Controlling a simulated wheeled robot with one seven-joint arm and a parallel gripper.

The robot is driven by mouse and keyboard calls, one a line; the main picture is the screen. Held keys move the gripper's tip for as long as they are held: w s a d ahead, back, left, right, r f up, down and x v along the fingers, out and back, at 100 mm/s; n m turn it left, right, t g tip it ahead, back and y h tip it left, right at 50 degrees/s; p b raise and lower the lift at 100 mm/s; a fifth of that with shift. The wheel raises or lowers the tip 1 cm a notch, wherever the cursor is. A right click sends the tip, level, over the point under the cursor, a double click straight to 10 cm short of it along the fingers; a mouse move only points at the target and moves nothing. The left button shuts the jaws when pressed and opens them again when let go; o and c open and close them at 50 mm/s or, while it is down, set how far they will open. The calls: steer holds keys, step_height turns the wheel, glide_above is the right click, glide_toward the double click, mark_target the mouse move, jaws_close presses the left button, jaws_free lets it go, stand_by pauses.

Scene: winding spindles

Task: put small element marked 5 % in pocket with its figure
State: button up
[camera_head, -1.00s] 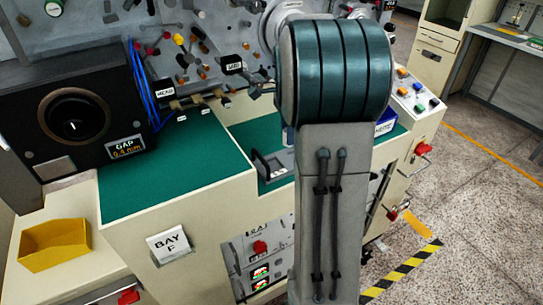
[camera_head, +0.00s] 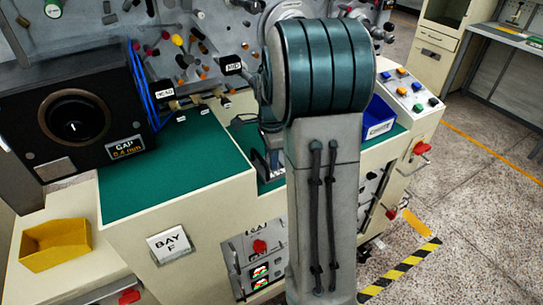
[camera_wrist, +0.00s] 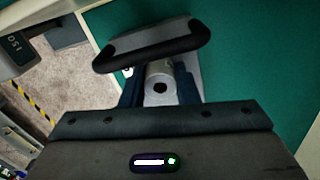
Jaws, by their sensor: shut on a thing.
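In the wrist view my gripper (camera_wrist: 159,82) is shut on a small light-grey cylinder (camera_wrist: 159,71) with a dark hole in its end. The two dark blue fingers are on either side of it. I cannot tell whether the cylinder touches the tray. No 5 % mark or pocket figure is readable. In the head view my arm hides most of the gripper and the tray area.
A green mat (camera_head: 170,176) covers the bench, with clear room left of my arm. A blue bin (camera_head: 378,113) stands right of my arm. A black gap-dial box (camera_head: 110,110) is at the left, and a yellow bin (camera_head: 55,245) is at the lower left. Pegs line the back panel.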

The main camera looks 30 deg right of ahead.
steer(key=o, duration=1.1)
steer(key=shift+f, duration=0.1)
steer(key=shift+c, duration=0.2)
step_height(320, 180, up, 11)
steer(key=s+a+f+n+t, duration=0.1)
steer(key=s+a+n, duration=0.6)
steer(key=s+n, duration=0.2)
steer(key=s+a+f+n+t, duration=0.2)
steer(key=s+a+n, duration=0.5)
steer(key=s+n, duration=0.3)
steer(key=shift+n, duration=0.4)
steer(key=shift+f, duration=0.1)
